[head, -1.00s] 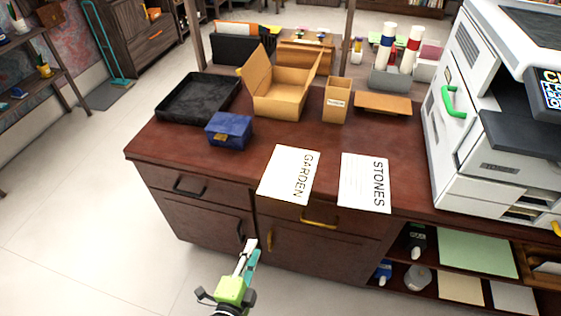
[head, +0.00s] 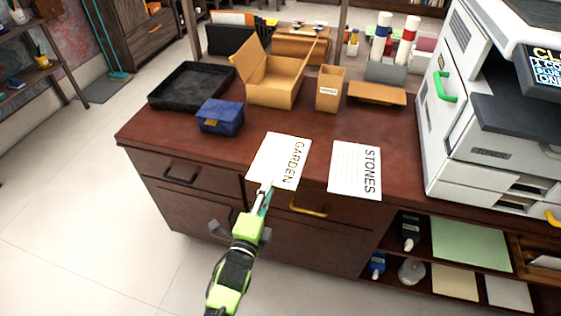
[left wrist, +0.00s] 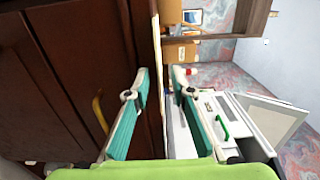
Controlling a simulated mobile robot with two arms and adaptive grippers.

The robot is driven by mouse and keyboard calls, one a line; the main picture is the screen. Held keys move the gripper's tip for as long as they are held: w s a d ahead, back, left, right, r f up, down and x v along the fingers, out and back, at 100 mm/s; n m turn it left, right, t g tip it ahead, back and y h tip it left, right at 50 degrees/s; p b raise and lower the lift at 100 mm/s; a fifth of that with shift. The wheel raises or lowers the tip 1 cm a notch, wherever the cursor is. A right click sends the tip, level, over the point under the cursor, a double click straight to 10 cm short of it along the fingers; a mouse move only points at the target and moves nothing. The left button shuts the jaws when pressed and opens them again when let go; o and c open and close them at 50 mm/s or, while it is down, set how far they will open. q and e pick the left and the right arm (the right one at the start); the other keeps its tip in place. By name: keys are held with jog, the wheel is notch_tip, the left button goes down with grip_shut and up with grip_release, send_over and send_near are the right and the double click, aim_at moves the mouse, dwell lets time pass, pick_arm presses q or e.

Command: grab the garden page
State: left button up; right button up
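The garden page (head: 277,165), white with GARDEN printed along its right side, lies on the desk with its near end past the front edge. My left gripper (head: 264,191) is at that near end in the head view. In the left wrist view its two teal fingers (left wrist: 154,100) are spread apart, and a thin pale edge, which looks like the page (left wrist: 156,45), runs between them. I cannot tell whether a finger touches the page. The stones page (head: 355,172) lies to the right, also over the front edge. My right gripper is out of view.
The desk (head: 215,148) holds a blue box (head: 220,117), black tray (head: 188,86), open cardboard box (head: 275,92) and small carton (head: 329,90). A white printer (head: 455,110) stands at right. A yellow drawer handle (head: 309,207) is just below the pages.

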pick_arm(q)
jog(key=b+x, duration=0.1)
jog(key=x, duration=0.2)
jog(key=shift+w+f, duration=0.1)
jog(key=shift+f, duration=0.1)
jog(key=shift+r, duration=0.1)
grip_shut()
